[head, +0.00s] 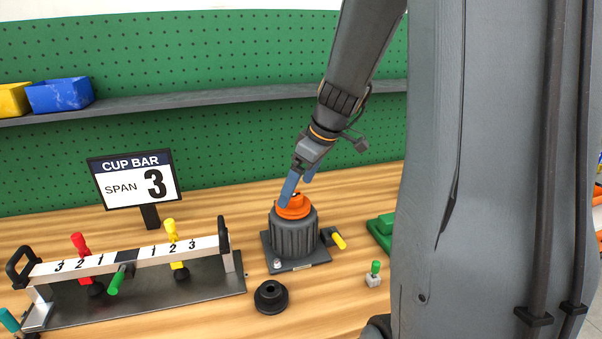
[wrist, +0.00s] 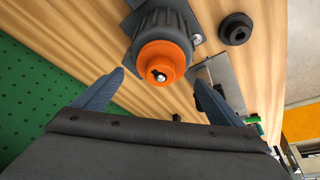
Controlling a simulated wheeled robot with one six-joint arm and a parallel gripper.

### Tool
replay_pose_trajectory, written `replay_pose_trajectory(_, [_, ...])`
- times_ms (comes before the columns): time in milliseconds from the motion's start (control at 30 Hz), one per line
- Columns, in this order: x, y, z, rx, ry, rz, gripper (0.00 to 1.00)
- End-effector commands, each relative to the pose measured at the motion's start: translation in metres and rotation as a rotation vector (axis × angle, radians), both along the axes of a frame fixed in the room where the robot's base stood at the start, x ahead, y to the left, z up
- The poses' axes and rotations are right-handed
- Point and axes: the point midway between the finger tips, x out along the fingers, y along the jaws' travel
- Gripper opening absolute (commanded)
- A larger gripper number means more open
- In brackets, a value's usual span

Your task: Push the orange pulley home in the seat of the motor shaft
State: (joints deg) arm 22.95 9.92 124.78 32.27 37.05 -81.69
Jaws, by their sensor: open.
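The orange pulley (head: 294,208) sits on top of the dark grey ribbed motor (head: 295,236), which stands upright on a dark base plate on the bench. In the wrist view the orange pulley (wrist: 162,66) shows face-on, with the shaft end (wrist: 159,75) in its bore. How deep the pulley sits cannot be told. My gripper (head: 298,190) has blue fingers and is just above and around the pulley in the head view. In the wrist view my gripper (wrist: 168,88) is open, its fingers wide apart with nothing between them; contact with the pulley is not visible.
A black pulley (head: 271,297) lies on the bench in front of the motor. A yellow-handled clamp (head: 337,239) and a green-knobbed piece (head: 374,272) are right of the motor.

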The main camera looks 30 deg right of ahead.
Motion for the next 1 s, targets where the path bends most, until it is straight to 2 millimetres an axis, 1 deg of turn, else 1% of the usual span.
replay_pose_trajectory(33, [0.002, 0.003, -0.008, 0.002, 0.005, 0.001, 0.91])
replay_pose_trajectory(133, [0.006, 0.006, -0.021, 0.001, 0.006, 0.001, 0.91])
replay_pose_trajectory(300, [0.012, 0.01, -0.036, 0.001, 0.002, 0.002, 0.91])
replay_pose_trajectory(433, [0.014, 0.011, -0.041, 0.0, 0.002, 0.002, 0.91])
replay_pose_trajectory(700, [0.014, 0.011, -0.042, 0.0, 0.001, 0.001, 0.91])
replay_pose_trajectory(767, [0.014, 0.011, -0.042, 0.0, 0.001, 0.001, 0.81])
replay_pose_trajectory(1000, [0.014, 0.011, -0.042, 0.0, 0.001, 0.001, 0.41])
